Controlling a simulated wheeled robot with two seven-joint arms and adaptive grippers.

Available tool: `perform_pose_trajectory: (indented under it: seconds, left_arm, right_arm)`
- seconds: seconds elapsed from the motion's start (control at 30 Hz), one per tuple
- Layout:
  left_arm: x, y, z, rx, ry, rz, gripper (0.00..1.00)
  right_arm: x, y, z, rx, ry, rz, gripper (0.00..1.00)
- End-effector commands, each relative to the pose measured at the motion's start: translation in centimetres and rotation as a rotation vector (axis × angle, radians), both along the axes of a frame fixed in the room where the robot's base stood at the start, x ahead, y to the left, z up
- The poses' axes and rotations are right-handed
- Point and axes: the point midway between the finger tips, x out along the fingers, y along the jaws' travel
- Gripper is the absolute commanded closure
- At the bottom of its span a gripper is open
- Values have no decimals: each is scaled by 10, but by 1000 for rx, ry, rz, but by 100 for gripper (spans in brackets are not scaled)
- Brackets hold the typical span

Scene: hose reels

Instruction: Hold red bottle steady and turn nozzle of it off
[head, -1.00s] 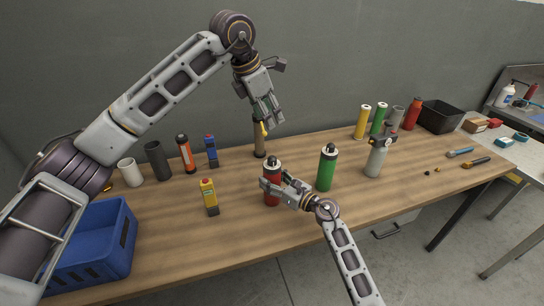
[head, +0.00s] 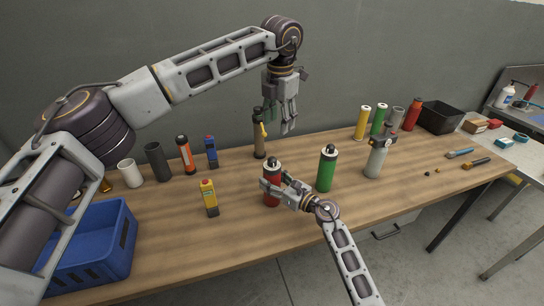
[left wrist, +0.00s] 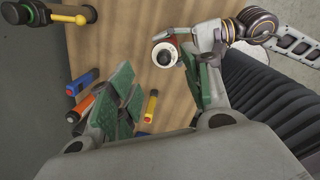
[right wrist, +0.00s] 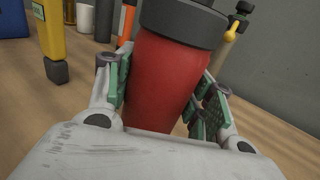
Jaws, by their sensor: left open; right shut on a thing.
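A red bottle (head: 272,173) with a dark collar and a nozzle on top stands upright on the table. My right gripper (head: 268,187) is shut around its body; the right wrist view shows the red body (right wrist: 165,80) between the fingers. My left gripper (head: 287,122) is open and empty, high above the table behind the red bottle. In the left wrist view the bottle's round top (left wrist: 164,54) shows from above, near the far finger of my left gripper (left wrist: 160,85) but well below it. The nozzle's setting cannot be made out.
A brown bottle with a yellow lever (head: 259,135) stands behind the red bottle. A green bottle (head: 327,168) and a grey spray bottle (head: 377,158) stand to its right. A yellow device (head: 209,198) is to its left, and a blue crate (head: 122,235) sits at the left.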

Motion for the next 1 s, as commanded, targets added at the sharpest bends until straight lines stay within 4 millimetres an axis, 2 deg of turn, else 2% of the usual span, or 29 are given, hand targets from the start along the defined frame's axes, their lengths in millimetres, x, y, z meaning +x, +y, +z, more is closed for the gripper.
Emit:
perform_pose_trajectory:
  seconds: [0.3,0.6,1.0]
  left_arm:
    - [6,17,-12,-23,82,320,51]
    - [0,18,-12,-42,119,564,51]
    - [-1,19,-12,-47,119,733,51]
  right_arm:
    - [0,0,0,0,0,0,79]
    - [0,0,0,1,1,0,79]
    - [0,0,0,1,1,0,79]
